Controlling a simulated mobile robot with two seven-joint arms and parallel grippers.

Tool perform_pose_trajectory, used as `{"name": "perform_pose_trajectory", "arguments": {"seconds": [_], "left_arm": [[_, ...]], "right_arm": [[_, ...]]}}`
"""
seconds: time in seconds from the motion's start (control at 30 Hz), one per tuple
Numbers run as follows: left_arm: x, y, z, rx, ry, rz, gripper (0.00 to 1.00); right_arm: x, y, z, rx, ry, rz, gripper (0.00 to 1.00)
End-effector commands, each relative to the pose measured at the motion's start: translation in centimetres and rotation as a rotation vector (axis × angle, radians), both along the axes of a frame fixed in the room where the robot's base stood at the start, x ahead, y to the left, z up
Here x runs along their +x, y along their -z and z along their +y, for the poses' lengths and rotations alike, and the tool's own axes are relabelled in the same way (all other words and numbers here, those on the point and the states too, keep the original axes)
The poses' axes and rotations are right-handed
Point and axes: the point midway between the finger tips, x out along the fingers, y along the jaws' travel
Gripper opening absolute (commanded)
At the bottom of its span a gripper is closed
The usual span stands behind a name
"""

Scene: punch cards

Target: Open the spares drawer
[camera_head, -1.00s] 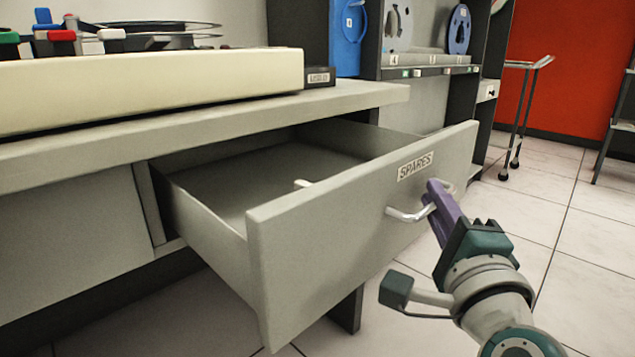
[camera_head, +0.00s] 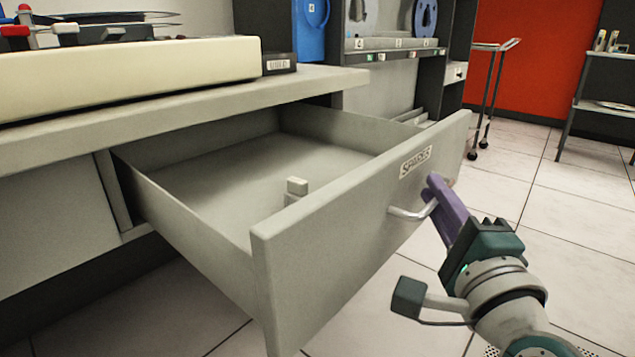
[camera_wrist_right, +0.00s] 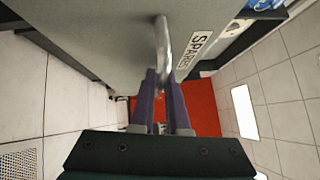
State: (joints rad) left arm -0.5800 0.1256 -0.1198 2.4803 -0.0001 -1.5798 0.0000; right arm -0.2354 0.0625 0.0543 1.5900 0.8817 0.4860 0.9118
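The spares drawer (camera_head: 205,240) stands well out from under the counter in the head view. Its grey front carries a "SPARES" label (camera_head: 415,162) and a silver bar handle (camera_head: 408,213). My right gripper (camera_head: 436,190), with purple fingers, is at the handle. In the right wrist view the purple fingertips (camera_wrist_right: 163,78) lie on either side of the handle bar (camera_wrist_right: 163,45) and look closed on it. A small pale block-like item (camera_head: 297,187) shows inside the drawer, partly hidden by the drawer front. My left gripper is not in view.
A cream console (camera_head: 130,85) rests on the grey counter (camera_head: 180,108) above the drawer. A shelf unit with reels stands behind. A trolley (camera_head: 490,90) and a side stand (camera_head: 580,100) are at the back right. The tiled floor at the right is mostly clear.

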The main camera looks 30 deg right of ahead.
Motion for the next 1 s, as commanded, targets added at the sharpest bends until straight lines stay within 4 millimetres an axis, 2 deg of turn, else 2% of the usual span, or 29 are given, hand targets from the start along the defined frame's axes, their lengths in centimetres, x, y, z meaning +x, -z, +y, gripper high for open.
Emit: {"name": "perform_pose_trajectory", "arguments": {"seconds": [0.03,0.23,0.57,1.0], "left_arm": [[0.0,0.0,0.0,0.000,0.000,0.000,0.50],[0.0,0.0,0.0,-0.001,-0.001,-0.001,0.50],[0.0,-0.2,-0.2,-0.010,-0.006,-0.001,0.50],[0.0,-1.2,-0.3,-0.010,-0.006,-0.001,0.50]], "right_arm": [[0.0,-0.1,0.0,0.000,0.000,-0.001,0.19],[0.0,0.0,0.0,0.000,0.000,0.000,0.42],[-0.5,0.1,0.2,0.001,-0.001,0.002,0.42],[-7.7,1.1,3.3,0.001,-0.001,0.005,0.42]]}}
